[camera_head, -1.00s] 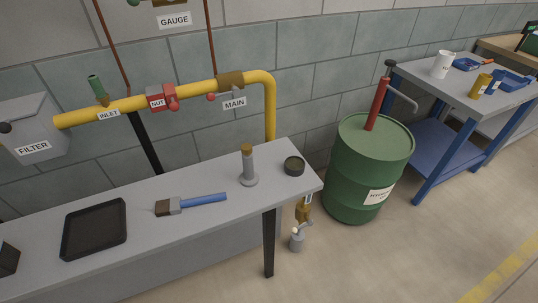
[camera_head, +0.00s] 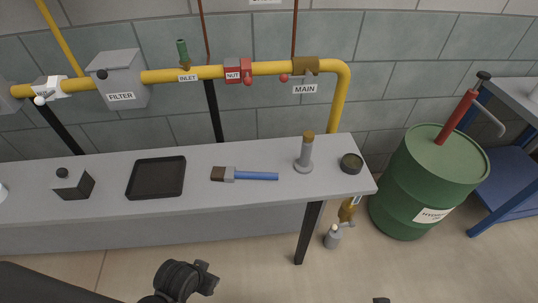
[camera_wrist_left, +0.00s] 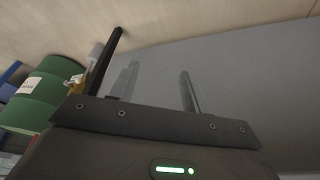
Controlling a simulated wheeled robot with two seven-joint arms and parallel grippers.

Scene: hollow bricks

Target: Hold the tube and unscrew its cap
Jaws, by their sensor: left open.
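The tube (camera_head: 305,153) stands upright on the grey bench top, near its right end. It is a grey cylinder with a wider round foot, and a brown cap (camera_head: 308,135) sits on its top. My left arm comes in along the bottom left, with its dark wrist and gripper (camera_head: 207,278) in front of the bench, well apart from the tube. In the left wrist view the two fingers of this gripper (camera_wrist_left: 152,55) are spread, with nothing held between them. A small dark piece (camera_head: 381,300) at the bottom edge may be part of my right gripper.
On the bench (camera_head: 240,205) are a black tray (camera_head: 156,178), a blue-handled brush (camera_head: 250,176), a dark round dish (camera_head: 351,163) and a dark block (camera_head: 73,184). A yellow pipe (camera_head: 205,73) runs behind. A green drum (camera_head: 425,175) stands to the right.

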